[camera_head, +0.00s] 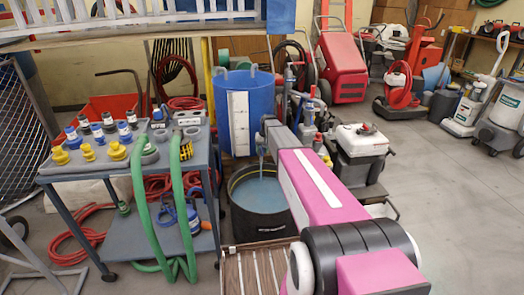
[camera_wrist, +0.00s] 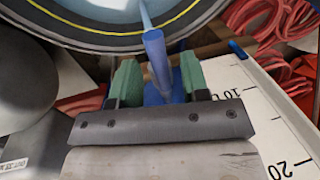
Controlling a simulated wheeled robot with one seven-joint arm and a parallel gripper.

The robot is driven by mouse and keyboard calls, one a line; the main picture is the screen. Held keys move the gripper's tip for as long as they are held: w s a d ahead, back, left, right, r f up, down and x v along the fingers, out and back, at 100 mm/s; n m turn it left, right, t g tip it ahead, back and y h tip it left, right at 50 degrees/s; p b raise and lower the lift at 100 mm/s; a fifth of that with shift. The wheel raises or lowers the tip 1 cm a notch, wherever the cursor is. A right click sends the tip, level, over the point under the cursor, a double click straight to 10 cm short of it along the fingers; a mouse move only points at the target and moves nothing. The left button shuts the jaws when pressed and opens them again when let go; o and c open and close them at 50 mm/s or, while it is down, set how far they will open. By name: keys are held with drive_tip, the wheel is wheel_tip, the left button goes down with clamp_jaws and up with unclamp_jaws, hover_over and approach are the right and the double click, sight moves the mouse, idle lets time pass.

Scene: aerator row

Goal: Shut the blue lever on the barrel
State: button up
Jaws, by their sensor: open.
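The blue barrel (camera_head: 257,105) stands beyond the cart, with a white scale strip on its front. A thin stream of water (camera_head: 262,146) falls below the end of my arm into a dark tub. In the wrist view, my gripper (camera_wrist: 158,68) is open, with one green finger on each side of a blue lever (camera_wrist: 154,50). The lever shows gaps to both fingers; contact cannot be told. The water stream (camera_wrist: 146,16) shows just beyond the lever. In the head view, my arm hides the lever and the fingers.
The dark tub (camera_head: 243,222) of water stands below the barrel; its rim (camera_wrist: 60,30) also crosses the wrist view. A grey cart (camera_head: 60,178) with bottles and green hoses stands at left. Machines stand close at right. Open floor lies farther right.

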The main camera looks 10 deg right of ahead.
clamp_jaws()
drive_tip(key=shift+d, duration=0.1)
drive_tip(key=w+d+n+g+h, duration=0.2)
drive_tip(key=w+d+n, duration=0.3)
drive_tip(key=n, duration=1.3)
drive_tip(key=shift+w, duration=0.55)
idle(0.3)
unclamp_jaws()
